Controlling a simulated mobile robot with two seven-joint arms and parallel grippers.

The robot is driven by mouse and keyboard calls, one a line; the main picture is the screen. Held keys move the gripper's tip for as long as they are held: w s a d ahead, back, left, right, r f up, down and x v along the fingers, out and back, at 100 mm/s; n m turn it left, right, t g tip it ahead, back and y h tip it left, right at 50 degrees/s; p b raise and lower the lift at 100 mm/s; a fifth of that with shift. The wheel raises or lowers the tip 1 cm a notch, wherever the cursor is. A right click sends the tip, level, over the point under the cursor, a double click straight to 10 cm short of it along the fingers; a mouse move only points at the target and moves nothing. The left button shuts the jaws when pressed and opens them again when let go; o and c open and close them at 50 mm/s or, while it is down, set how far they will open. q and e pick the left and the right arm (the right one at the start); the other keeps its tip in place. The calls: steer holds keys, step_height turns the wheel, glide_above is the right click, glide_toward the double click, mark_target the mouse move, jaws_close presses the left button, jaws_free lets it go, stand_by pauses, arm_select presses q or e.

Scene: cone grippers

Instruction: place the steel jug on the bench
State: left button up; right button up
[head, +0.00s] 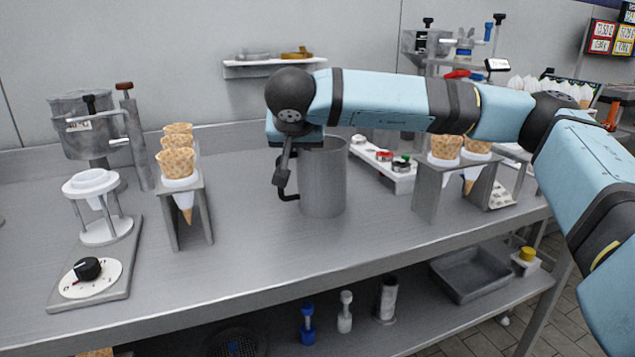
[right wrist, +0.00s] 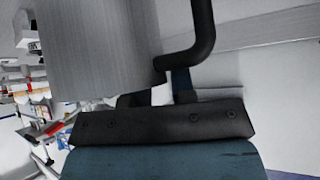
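The steel jug (head: 323,180) is a tall grey cylinder, upright over the middle of the steel bench (head: 240,250). I cannot tell whether its base touches the bench. Its black handle (head: 289,197) is on its left side. My right gripper (head: 283,178) reaches down at that side and is shut on the handle. In the right wrist view the jug (right wrist: 100,45) fills the upper left, with the curved handle (right wrist: 203,35) beside it. The gripper's fingers (right wrist: 160,92) are close together at the handle's lower end, their tips partly hidden. My left gripper is out of view.
Left of the jug stand a cone holder (head: 187,215) with waffle cones and a dispenser with a dial (head: 88,270). Right of it are a white tray (head: 385,165) and another cone holder (head: 427,190). The bench front is clear. A shelf below holds a grey tray (head: 470,275).

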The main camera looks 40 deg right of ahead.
steer(key=shift+f, duration=0.1)
jaws_close()
steer(key=shift+s+a+f, duration=0.1)
steer(key=shift+s+f, duration=0.05)
steer(key=shift+f, duration=0.1)
stand_by(0.6)
steer(key=shift+r, duration=0.1)
